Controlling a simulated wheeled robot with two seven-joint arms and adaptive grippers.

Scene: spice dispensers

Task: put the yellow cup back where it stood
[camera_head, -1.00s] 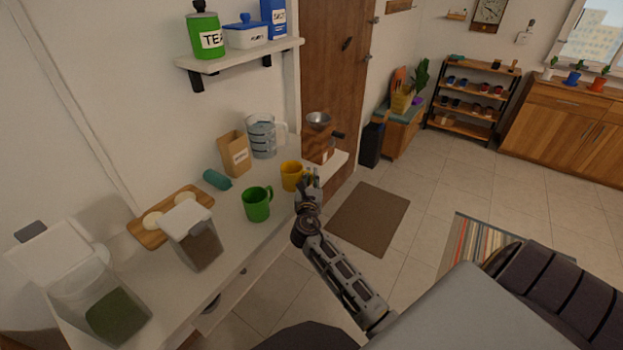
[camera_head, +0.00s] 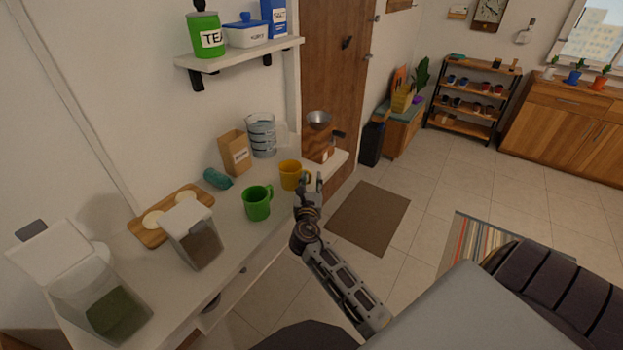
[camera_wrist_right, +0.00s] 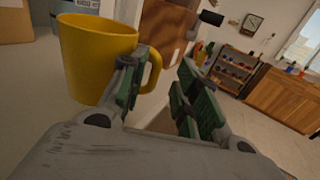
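The yellow cup (camera_head: 290,175) stands upright on the white counter (camera_head: 262,240), close to its right edge, and fills the upper left of the right wrist view (camera_wrist_right: 92,58). My right gripper (camera_head: 309,183) is just to the right of the cup, by its handle. In the wrist view the two green-padded fingers (camera_wrist_right: 160,90) are apart. The cup's handle (camera_wrist_right: 154,72) shows beside the left finger and partly in the gap; that finger hides part of it. The fingers do not close on the handle. My left gripper is not in view.
A green mug (camera_head: 257,203) stands nearby to the front left of the cup. A coffee grinder (camera_head: 318,140), a measuring jug (camera_head: 262,136) and a paper bag (camera_head: 234,153) stand behind. A teal roll (camera_head: 217,179) lies left. The floor right of the counter is open.

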